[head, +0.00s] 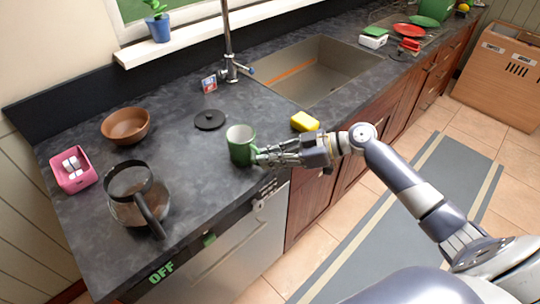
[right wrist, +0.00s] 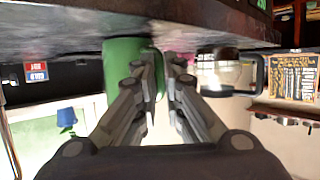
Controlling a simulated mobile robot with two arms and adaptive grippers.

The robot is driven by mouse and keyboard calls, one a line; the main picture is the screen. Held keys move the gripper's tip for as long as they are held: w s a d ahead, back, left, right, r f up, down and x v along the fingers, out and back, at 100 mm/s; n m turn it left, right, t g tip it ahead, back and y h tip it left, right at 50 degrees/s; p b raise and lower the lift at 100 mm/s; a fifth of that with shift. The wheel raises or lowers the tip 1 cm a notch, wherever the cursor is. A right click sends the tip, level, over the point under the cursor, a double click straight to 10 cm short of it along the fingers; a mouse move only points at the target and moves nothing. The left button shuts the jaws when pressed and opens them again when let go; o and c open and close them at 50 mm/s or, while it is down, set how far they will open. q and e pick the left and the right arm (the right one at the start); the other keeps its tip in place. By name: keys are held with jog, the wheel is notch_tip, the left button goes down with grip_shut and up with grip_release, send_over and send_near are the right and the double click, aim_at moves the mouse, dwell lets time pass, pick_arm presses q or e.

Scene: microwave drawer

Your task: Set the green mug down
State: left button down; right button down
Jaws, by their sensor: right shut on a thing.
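The green mug (head: 240,146) is upright at the front part of the dark countertop (head: 190,195), with its pale inside showing from above. My right gripper (head: 262,156) reaches in from the right and is shut on the mug's right side, where the handle is. In the right wrist view the mug (right wrist: 122,70) is between and left of the fingers (right wrist: 165,75), which close on its handle. The mug's base looks at or very near the counter; I cannot tell whether it touches. My left gripper is not in view.
A glass coffee pot (head: 138,200), a brown bowl (head: 125,125), a black disc lid (head: 210,120) and a pink holder (head: 73,170) stand left of the mug. A yellow sponge (head: 304,122) lies to its right, near the sink (head: 315,72). The counter's front edge is close.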

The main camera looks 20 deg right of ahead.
jog(key=shift+f, duration=0.1)
jog(key=c, duration=1.9)
grip_release()
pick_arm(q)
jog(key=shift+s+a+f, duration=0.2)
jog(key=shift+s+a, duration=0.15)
pick_arm(e)
jog(key=shift+o, duration=1)
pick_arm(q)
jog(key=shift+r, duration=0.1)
